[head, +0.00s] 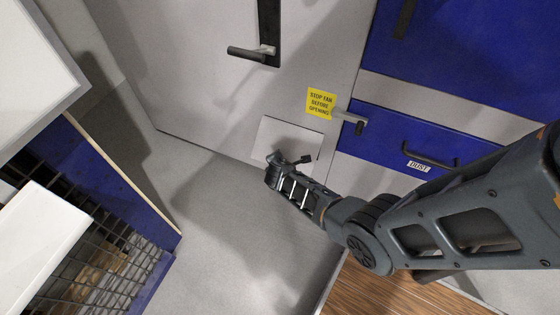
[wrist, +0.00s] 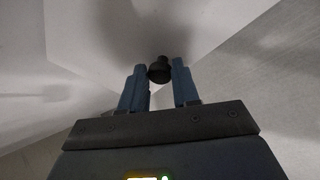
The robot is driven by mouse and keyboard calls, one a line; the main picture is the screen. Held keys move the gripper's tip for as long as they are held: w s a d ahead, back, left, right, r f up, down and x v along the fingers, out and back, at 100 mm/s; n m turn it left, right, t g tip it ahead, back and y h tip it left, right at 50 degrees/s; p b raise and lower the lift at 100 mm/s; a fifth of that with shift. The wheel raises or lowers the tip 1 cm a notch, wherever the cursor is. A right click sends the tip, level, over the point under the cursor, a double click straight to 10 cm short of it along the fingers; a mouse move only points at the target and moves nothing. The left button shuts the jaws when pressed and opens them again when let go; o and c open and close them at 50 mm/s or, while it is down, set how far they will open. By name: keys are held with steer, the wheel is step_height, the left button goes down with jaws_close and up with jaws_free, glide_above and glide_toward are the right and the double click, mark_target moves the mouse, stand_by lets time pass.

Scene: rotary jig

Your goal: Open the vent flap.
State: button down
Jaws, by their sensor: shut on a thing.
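The vent flap (head: 284,130) is a pale panel low on the white wall in the head view, below a yellow sign. My arm covers its lower part, and I cannot tell whether it stands ajar. My gripper (head: 288,162) is at the flap's lower edge. In the wrist view, a dark round knob (wrist: 159,70) sits between the two blue-grey fingers of my gripper (wrist: 158,78), which are shut on it. A pale surface lies behind the knob.
The yellow sign (head: 320,103) reads "STOP FAN BEFORE OPENING". A grey lever (head: 350,119) is right of it. A blue drawer (head: 390,140) labelled "DUST" is further right. A door handle (head: 252,51) is above. A wire-mesh crate (head: 100,255) stands left; the grey floor between is clear.

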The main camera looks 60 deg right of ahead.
steer(key=shift+w+d+r, duration=0.3)
steer(key=shift+d+r, duration=0.05)
steer(key=shift+r, duration=0.05)
steer(key=c, duration=1.1)
jaws_free()
steer(key=shift+o, duration=1.2)
steer(key=shift+s+a+f, duration=0.1)
steer(key=shift+s+f, duration=0.05)
steer(key=p+v, duration=0.3)
steer(key=v, duration=0.4)
steer(key=shift+a+r, duration=0.2)
steer(key=shift+r, duration=0.15)
steer(key=shift+s, duration=0.15)
